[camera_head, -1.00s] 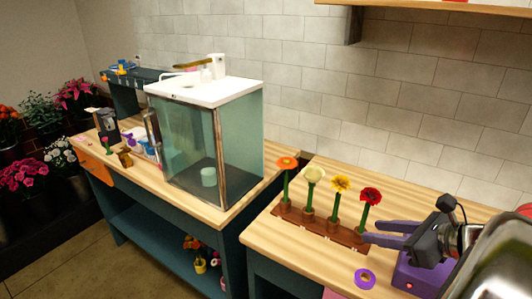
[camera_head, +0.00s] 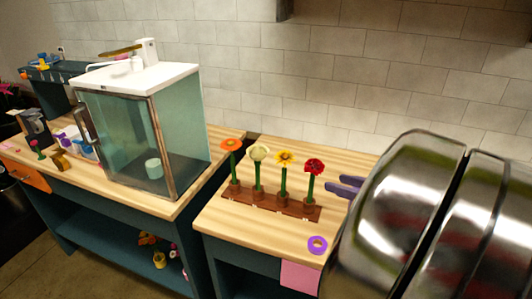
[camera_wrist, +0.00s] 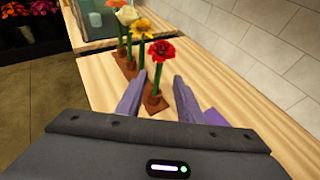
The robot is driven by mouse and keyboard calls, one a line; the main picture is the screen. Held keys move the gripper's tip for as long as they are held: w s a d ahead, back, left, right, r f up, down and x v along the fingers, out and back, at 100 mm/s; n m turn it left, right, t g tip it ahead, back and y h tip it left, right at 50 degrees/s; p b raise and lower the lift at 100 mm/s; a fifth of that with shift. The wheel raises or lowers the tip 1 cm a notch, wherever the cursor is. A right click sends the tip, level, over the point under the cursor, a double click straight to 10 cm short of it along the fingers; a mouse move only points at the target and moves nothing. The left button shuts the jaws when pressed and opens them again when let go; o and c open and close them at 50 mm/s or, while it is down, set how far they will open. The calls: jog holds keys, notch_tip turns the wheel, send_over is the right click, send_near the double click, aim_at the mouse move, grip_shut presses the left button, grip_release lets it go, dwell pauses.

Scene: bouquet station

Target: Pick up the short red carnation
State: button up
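The red carnation (camera_head: 314,166) stands upright on a green stem at the right end of a brown holder (camera_head: 285,206). It also shows in the wrist view (camera_wrist: 161,50), bloom up and stem in the holder. My gripper (camera_head: 334,182) is just right of the flower in the head view; my arm hides most of it. In the wrist view my gripper (camera_wrist: 160,76) is open, its purple fingers spread, with the stem seen between them and ahead. No grip on the stem shows.
Yellow (camera_head: 284,158), cream (camera_head: 260,153) and orange (camera_head: 231,145) flowers share the holder. A purple ring (camera_head: 317,245) lies near the front edge. A tiled wall is behind.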

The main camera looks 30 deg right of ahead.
aim_at(313, 175)
jog(key=shift+x, duration=3.15)
jog(key=shift+w, duration=0.1)
jog(key=shift+x, duration=2.5)
jog(key=shift+f, duration=0.1)
jog(key=shift+c, duration=0.2)
grip_shut()
